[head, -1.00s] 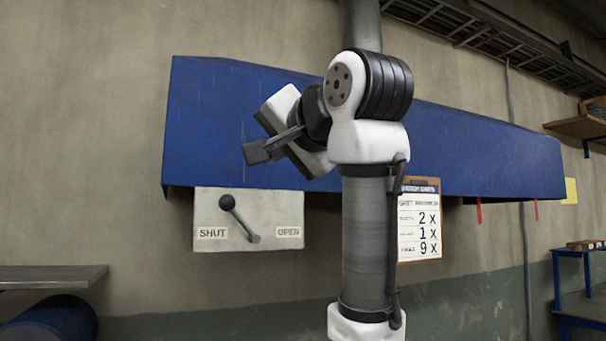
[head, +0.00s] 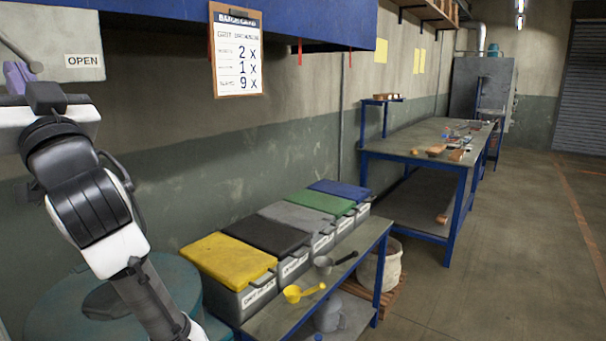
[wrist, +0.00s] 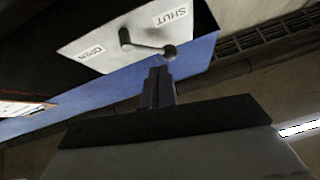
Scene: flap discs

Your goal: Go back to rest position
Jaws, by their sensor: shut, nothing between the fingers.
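My gripper (head: 16,76) is at the left edge of the head view, just below the lever (head: 18,50). In the wrist view my gripper's fingers (wrist: 158,74) are together, with nothing between them. In the head view the panel is cut off, with the OPEN label (head: 84,60) showing and the knob out of frame.
A clipboard (head: 238,52) hangs on the blue hood (head: 310,22). Lidded bins (head: 235,262) line a low bench (head: 335,255) with a yellow scoop (head: 303,292). A teal drum (head: 60,305) stands beside my arm. A workbench (head: 400,150) is farther back; the floor at right is clear.

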